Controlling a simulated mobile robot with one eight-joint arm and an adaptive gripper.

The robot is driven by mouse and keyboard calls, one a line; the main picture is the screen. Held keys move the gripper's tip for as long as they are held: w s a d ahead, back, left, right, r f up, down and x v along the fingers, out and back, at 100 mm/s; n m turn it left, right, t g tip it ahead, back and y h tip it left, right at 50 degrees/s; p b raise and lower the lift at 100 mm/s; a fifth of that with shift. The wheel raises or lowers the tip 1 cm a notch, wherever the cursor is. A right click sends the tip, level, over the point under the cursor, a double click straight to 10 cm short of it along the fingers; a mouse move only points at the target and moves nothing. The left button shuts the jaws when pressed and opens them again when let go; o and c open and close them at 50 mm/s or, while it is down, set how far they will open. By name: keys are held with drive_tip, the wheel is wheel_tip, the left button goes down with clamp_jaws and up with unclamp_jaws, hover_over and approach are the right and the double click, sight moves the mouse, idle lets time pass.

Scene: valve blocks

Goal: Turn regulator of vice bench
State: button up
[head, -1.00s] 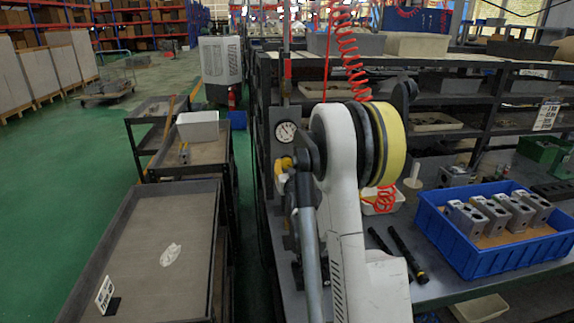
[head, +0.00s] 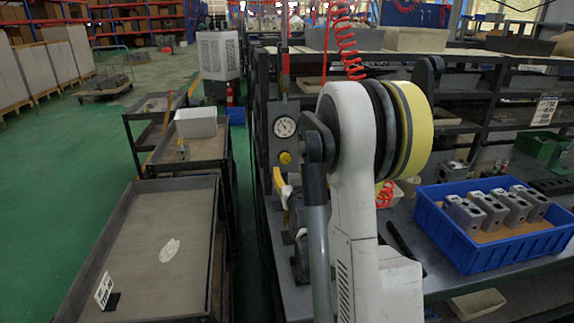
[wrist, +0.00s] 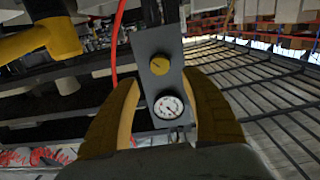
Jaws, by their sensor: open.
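The regulator panel, a dark grey plate with a round white gauge (head: 285,127) and a yellow knob (head: 285,157) below it, stands at the left end of the vice bench (head: 400,210). In the wrist view the knob (wrist: 159,66) and gauge (wrist: 168,107) appear upside down, the knob above the gauge. My gripper (wrist: 160,80) is open, with one yellow-and-dark finger on each side of the panel and nothing held. The knob appears between and slightly beyond the fingertips; contact is not visible. In the head view, a yellow part of my gripper (head: 279,181) shows just below the knob.
A blue crate (head: 480,255) with several metal valve blocks sits on the bench at right. Grey carts (head: 150,250) stand to the left, a narrow gap from the bench. Red coiled hose (head: 345,45) hangs above. Green floor is open at far left.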

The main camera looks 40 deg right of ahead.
drive_tip(key=v, duration=0.3)
idle(0.5)
drive_tip(key=s+a+r+n+g+y, duration=0.1)
drive_tip(key=a+n+y, duration=0.15)
drive_tip(key=a, duration=0.75)
drive_tip(key=s+a+r+n+g+y, duration=0.15)
drive_tip(key=a+y, duration=0.25)
drive_tip(key=a, duration=0.6)
drive_tip(key=s+a+f+n+g+y, duration=0.1)
drive_tip(key=s+a+f+g, duration=0.1)
drive_tip(key=s+a, duration=0.5)
drive_tip(key=s+a+f+n+g+y, duration=0.1)
drive_tip(key=s+a+f+g+y, duration=0.1)
drive_tip(key=s+a, duration=0.5)
drive_tip(key=s+g, duration=0.1)
drive_tip(key=s, duration=0.2)
drive_tip(key=shift+s, duration=0.4)
drive_tip(key=shift+a+f, duration=0.1)
